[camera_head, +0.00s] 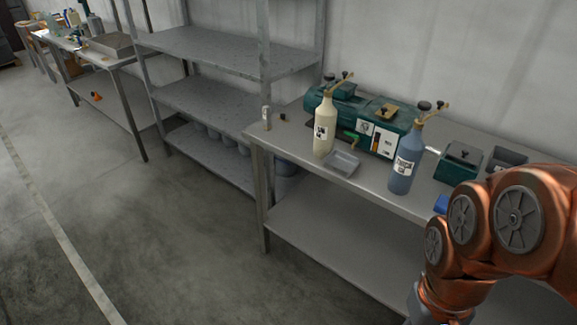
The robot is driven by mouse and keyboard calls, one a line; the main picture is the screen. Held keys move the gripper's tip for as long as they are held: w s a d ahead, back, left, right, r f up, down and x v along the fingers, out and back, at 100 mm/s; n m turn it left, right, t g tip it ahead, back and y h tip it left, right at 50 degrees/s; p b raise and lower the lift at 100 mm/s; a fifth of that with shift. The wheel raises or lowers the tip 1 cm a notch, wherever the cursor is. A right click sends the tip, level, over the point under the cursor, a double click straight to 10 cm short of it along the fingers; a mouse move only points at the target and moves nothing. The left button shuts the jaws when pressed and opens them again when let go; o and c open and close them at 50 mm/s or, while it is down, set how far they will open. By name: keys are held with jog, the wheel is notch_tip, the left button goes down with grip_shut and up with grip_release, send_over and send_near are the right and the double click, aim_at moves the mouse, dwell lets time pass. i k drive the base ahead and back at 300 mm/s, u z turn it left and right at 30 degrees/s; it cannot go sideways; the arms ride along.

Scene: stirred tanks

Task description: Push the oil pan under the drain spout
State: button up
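A small grey open pan (342,164), which looks like the oil pan, sits near the front edge of the metal bench (290,140). It stands between a cream bottle (323,138) and a blue-grey bottle (403,172). Behind it is a green pump unit (392,128) with a bright green lever or valve (352,136) at its front. I cannot clearly make out the drain spout; it may be by this green part. The pan looks empty and lies in front of that part. My copper arm enters at the lower right, and my gripper is below the frame.
A dark green box (458,163) and a grey bin (504,158) stand right of the blue-grey bottle. A small white container (266,117) is at the bench's left end. Grey shelving (205,98) stands to the left. The floor in front is clear.

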aim_at(344, 163)
jog(key=u, duration=0.15)
jog(key=k, duration=0.65)
jog(key=u, duration=0.6)
jog(key=i, duration=0.55)
jog(key=u, duration=0.55)
jog(key=i, duration=1)
jog(key=z, duration=0.6)
